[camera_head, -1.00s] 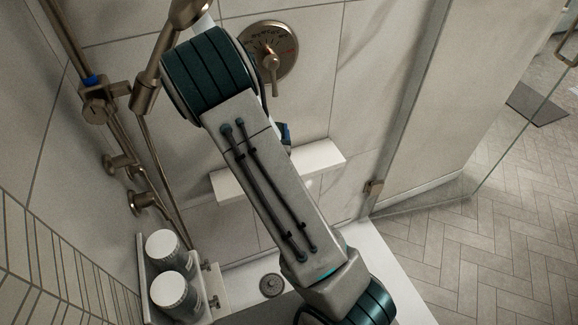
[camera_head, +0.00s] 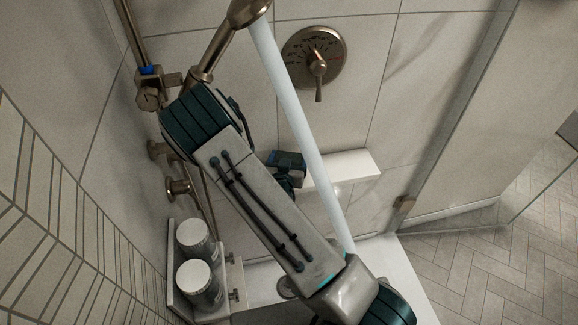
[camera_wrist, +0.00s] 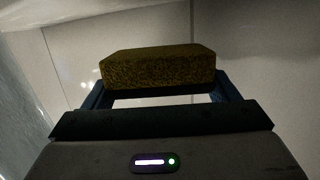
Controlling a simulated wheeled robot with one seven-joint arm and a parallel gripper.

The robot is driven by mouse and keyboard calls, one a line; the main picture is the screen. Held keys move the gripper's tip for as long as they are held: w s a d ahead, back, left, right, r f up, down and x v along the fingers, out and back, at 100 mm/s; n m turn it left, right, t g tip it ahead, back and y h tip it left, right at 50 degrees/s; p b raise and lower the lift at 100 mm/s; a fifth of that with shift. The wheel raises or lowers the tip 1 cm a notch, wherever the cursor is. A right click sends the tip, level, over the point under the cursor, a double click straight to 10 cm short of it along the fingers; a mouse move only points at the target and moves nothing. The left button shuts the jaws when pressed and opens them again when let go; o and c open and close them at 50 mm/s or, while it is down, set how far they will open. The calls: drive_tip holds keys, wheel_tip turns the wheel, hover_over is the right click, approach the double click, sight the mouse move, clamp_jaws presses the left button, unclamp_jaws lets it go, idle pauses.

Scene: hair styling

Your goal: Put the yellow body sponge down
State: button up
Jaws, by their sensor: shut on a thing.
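The yellow body sponge (camera_wrist: 157,68) shows in the wrist view as a dark yellow, speckled block. My gripper (camera_wrist: 160,92) is shut on it, with one finger at each end of the block. Behind the sponge are pale wall surfaces, and I see no surface touching its underside. In the head view the sponge is hidden, and my dark blue wrist part (camera_head: 288,165) shows in front of the white wall shelf (camera_head: 345,170), partly behind my arm.
Two white-lidded jars (camera_head: 197,278) stand in a caddy (camera_head: 176,292) at the lower left. A pale water stream (camera_head: 300,125) falls from the shower head (camera_head: 250,10) beside my arm. A round valve (camera_head: 314,57) is on the wall. The shelf's right part is bare.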

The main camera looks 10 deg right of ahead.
drive_tip(key=shift+f+p, duration=0.35)
drive_tip(key=shift+f, duration=1.7)
drive_tip(key=shift+f+b, duration=0.25)
drive_tip(key=shift+b, duration=0.05)
